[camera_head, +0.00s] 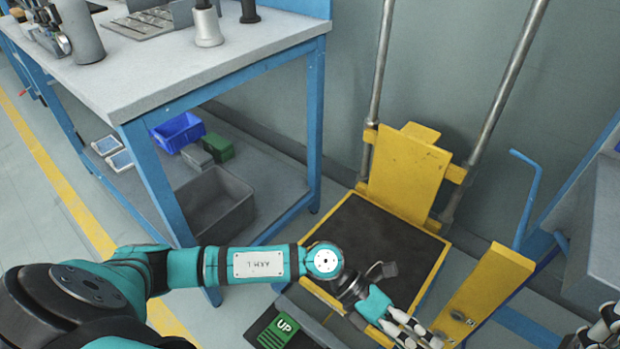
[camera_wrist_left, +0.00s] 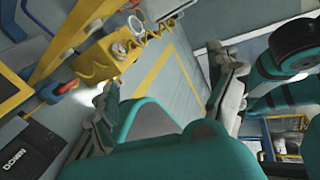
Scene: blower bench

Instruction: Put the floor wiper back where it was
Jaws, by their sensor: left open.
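I cannot make out the floor wiper in either view. My left gripper (camera_head: 416,335) is in the lower right of the head view, over the front edge of the yellow lift. In the left wrist view the left gripper (camera_wrist_left: 168,95) has its fingers spread wide, with nothing between them. My right gripper (camera_head: 602,328) shows only in part at the lower right corner of the head view; its fingertips are cut off, so its state is unclear.
A yellow lift with a dark platform (camera_head: 375,245) and two upright metal rails stands by the wall. A pedal marked UP (camera_head: 280,333) lies before it. A blue-framed workbench (camera_head: 150,75) stands left. A blue hooked bar (camera_head: 527,195) rises at right.

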